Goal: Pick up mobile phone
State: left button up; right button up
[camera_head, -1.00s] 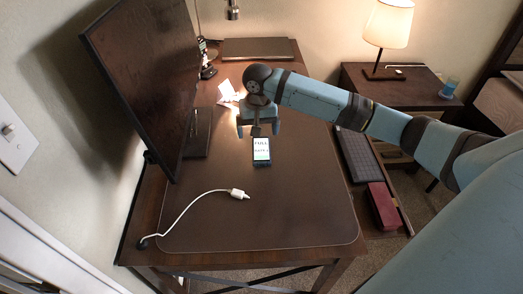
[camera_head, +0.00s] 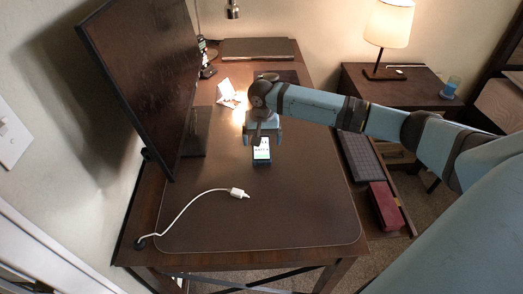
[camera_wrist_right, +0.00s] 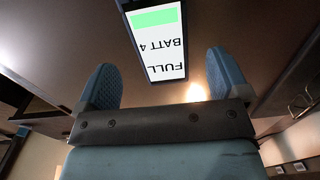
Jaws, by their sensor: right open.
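The mobile phone (camera_head: 262,154) lies on the desk blotter with its lit screen up; the screen shows text and a green block. My right gripper (camera_head: 262,144) is above the phone's far end and hides part of it in the head view. In the right wrist view the phone (camera_wrist_right: 157,38) appears ahead of and between the open fingers (camera_wrist_right: 164,82), with nothing held. I cannot tell the exact gap between fingers and phone. My left gripper is not in view.
A white charging cable (camera_head: 190,206) lies on the blotter (camera_head: 290,215) in front of the phone. A monitor (camera_head: 145,75) stands at the left. A keyboard (camera_head: 358,155) and a red box (camera_head: 384,205) are at the right. A folded white card (camera_head: 228,92) stands behind.

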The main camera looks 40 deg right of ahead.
aim_at(262, 148)
notch_tip(262, 148, down, 4)
jog(key=shift+w+r, duration=0.15)
jog(key=c, duration=1.1)
